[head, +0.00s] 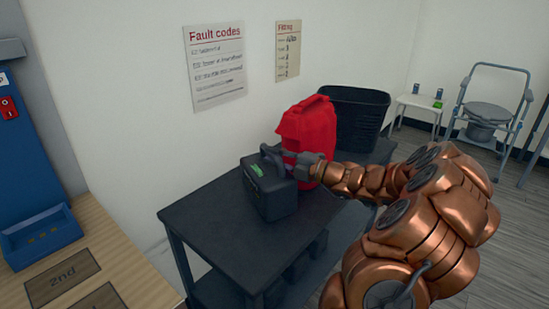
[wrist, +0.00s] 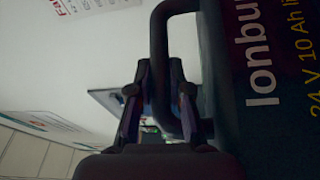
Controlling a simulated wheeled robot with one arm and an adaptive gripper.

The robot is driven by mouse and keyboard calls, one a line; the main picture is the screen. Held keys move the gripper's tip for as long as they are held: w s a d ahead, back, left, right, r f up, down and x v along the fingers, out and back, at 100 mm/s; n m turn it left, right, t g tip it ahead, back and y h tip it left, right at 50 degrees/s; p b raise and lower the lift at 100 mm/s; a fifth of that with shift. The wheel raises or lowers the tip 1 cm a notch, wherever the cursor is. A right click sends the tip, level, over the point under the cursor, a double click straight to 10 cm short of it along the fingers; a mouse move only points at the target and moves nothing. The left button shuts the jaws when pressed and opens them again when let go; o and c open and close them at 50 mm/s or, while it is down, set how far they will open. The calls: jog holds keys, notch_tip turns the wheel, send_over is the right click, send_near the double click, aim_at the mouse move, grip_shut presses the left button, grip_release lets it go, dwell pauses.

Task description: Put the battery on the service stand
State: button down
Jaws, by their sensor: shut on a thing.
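The battery (head: 268,194) is a dark box with a carry handle and a small green mark on top. It is upright over the left part of a dark table with a lower shelf (head: 205,215); I cannot tell whether it touches the top. My gripper (head: 287,158) is shut on the battery's handle, reaching in from the right. In the wrist view, my gripper's fingers (wrist: 157,95) are at the handle, and the battery's side (wrist: 265,75) shows "24 V 10 Ah" lettering. Nothing in view is labelled as the service stand.
A red can-shaped container (head: 310,130) stands close behind the battery on the table. A black basket (head: 352,118) is farther back. At left are a wooden surface (head: 130,258) and a blue bin (head: 40,237). A small white table (head: 420,103) and a commode chair (head: 490,105) stand far right.

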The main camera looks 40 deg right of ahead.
notch_tip(320, 180, down, 3)
jog(key=shift+r+b, duration=0.1)
jog(key=shift+b, duration=0.4)
jog(key=c, duration=1.1)
grip_release()
jog(key=shift+s, duration=0.1)
jog(key=p+v, duration=0.2)
jog(key=v, duration=1)
jog(key=shift+p, duration=0.3)
jog(key=shift+a, duration=0.15)
